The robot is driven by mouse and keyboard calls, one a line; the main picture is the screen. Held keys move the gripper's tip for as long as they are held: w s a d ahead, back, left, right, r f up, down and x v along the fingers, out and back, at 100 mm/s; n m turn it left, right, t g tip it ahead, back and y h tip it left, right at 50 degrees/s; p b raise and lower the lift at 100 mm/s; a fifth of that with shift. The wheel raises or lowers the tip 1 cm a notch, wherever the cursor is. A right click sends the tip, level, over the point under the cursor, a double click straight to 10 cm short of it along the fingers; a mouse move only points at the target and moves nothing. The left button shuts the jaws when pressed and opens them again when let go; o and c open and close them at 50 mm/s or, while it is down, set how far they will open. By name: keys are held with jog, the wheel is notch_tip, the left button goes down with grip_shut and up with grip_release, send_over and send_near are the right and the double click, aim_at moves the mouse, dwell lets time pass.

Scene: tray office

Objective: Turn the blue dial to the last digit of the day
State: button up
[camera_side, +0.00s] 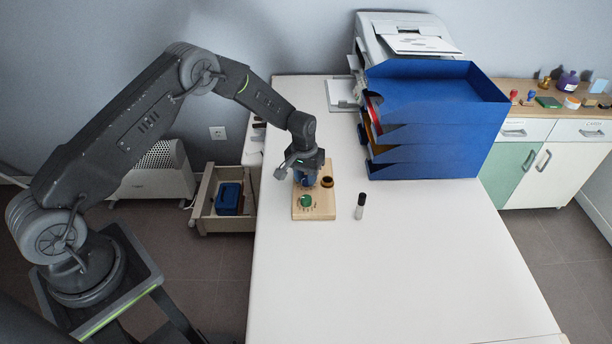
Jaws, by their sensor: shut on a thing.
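A small wooden board (316,212) lies on the white table near its left edge. It bears a green dial (305,201) at the front left and a dark dial with a gold-brown rim (327,182) at the back right. The blue dial (309,182) is at the back left, mostly hidden under my gripper (306,181). My gripper points down over the board and is shut on the blue dial. The dial's marks and pointer are too small to read. I cannot make out a date anywhere.
A black-capped white tube (360,206) stands right of the board. Blue stacked trays (435,125) and a printer (405,35) stand at the back. An open drawer (222,222) holds a blue item. A side cabinet (540,130) bears small items. The table's front is clear.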

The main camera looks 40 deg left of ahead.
aim_at(306, 176)
jog(key=shift+m, duration=0.3)
jog(key=m, duration=1.1)
jog(key=shift+w+g, duration=0.1)
jog(key=shift+g, duration=0.2)
dwell(0.5)
jog(key=o, duration=0.9)
jog(key=shift+w+a+r, duration=0.1)
jog(key=shift+a+r, duration=0.05)
jog(key=shift+r, duration=3.35)
jog(key=shift+w+a+r, duration=0.1)
jog(key=shift+r, duration=3.35)
